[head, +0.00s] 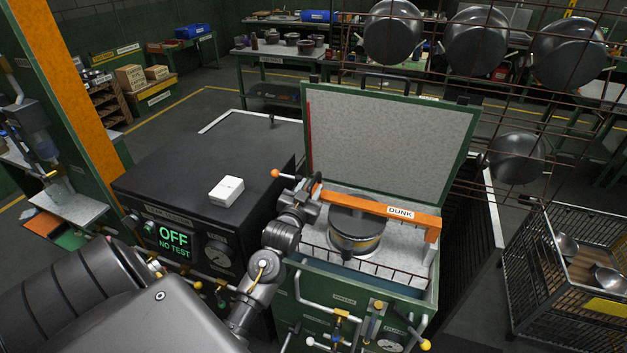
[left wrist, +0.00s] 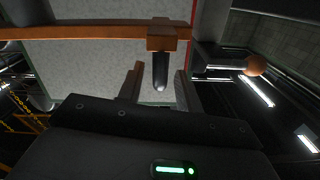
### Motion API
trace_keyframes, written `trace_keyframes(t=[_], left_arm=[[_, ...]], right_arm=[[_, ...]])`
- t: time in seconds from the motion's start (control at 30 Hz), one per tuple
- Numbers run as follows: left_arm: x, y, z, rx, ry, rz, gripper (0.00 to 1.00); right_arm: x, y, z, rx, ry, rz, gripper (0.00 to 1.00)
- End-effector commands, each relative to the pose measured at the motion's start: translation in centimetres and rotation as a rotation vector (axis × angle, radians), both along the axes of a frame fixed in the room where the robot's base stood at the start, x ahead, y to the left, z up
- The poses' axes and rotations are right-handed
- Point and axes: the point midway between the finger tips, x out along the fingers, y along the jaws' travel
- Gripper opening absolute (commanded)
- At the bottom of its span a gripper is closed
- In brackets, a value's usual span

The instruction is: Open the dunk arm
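The dunk arm (head: 385,207) is an orange bar with a "DUNK" label. It lies across the open green tank (head: 345,285), above a dark round pot (head: 356,230). The arm also shows across the top of the left wrist view (left wrist: 90,32). My left gripper (head: 312,190) is at the bar's left end. In the left wrist view its two fingers (left wrist: 158,90) are apart, with a dark peg (left wrist: 160,68) from the orange bar between them. I see a gap on both sides of the peg. My right gripper is in neither view.
The tank's lid (head: 385,135) stands open behind. A black test box (head: 185,225) reading "OFF NO TEST" is left of the tank, with a small white box (head: 226,191) on top. Pots hang on a wire rack (head: 500,75) at the right, above a wire cart (head: 550,285).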

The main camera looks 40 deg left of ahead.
Motion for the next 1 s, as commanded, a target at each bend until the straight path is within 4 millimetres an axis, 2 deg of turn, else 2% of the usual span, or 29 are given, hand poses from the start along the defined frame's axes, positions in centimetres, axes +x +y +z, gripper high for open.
trace_keyframes(t=[0.1,0.2,0.53,0.57,0.83,1.0], left_arm=[[1.5,0.5,0.2,0.000,-0.001,0.000,0.35],[2.3,0.7,0.1,0.000,0.000,-0.001,0.35],[2.7,0.8,0.0,0.000,0.000,-0.002,0.35],[2.7,0.8,0.0,0.000,0.000,-0.002,0.34],[2.7,0.8,0.0,0.000,0.000,-0.001,0.00],[2.6,0.9,0.0,0.000,0.000,-0.001,0.00]], right_arm=[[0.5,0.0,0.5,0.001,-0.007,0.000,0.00],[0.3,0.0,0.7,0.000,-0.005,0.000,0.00],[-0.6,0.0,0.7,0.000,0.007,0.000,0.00],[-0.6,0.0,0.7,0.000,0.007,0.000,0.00],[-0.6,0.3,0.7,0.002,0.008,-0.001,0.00],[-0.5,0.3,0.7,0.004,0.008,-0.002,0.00]])
